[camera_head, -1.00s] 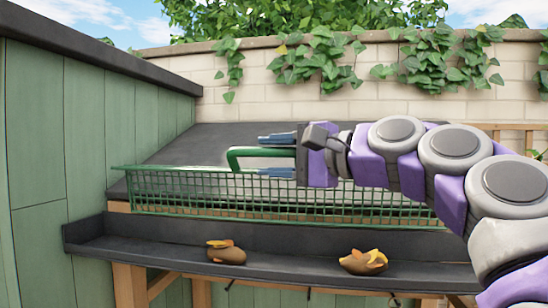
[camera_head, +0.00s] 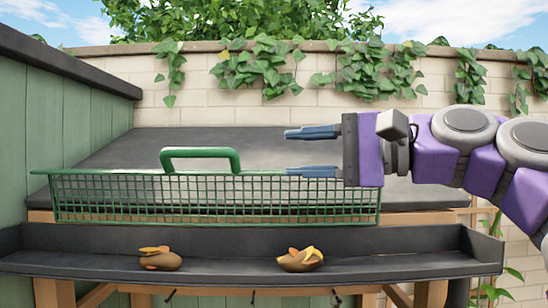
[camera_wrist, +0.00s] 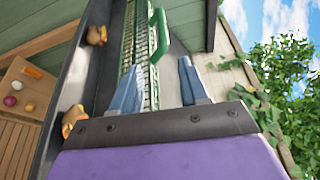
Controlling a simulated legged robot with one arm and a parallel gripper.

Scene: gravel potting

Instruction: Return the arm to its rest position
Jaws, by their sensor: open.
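My gripper (camera_head: 312,152) is open and empty, its two blue fingers spread apart and pointing left in the head view. It is to the right of the green handle (camera_head: 201,153) of a green wire mesh basket (camera_head: 215,197), apart from the handle. The lower finger shows just above the basket's top rim. My purple and grey arm extends to the right side of the head view.
A dark trough (camera_head: 225,265) runs along the front, holding two brown lumps with yellow-orange tops (camera_head: 160,259) (camera_head: 301,260). A dark slab (camera_head: 270,142) lies behind the basket. A green wall (camera_head: 60,120) stands left; an ivy-hung block wall (camera_head: 200,105) stands behind. The wrist view shows a wooden surface with small vegetables (camera_wrist: 22,85).

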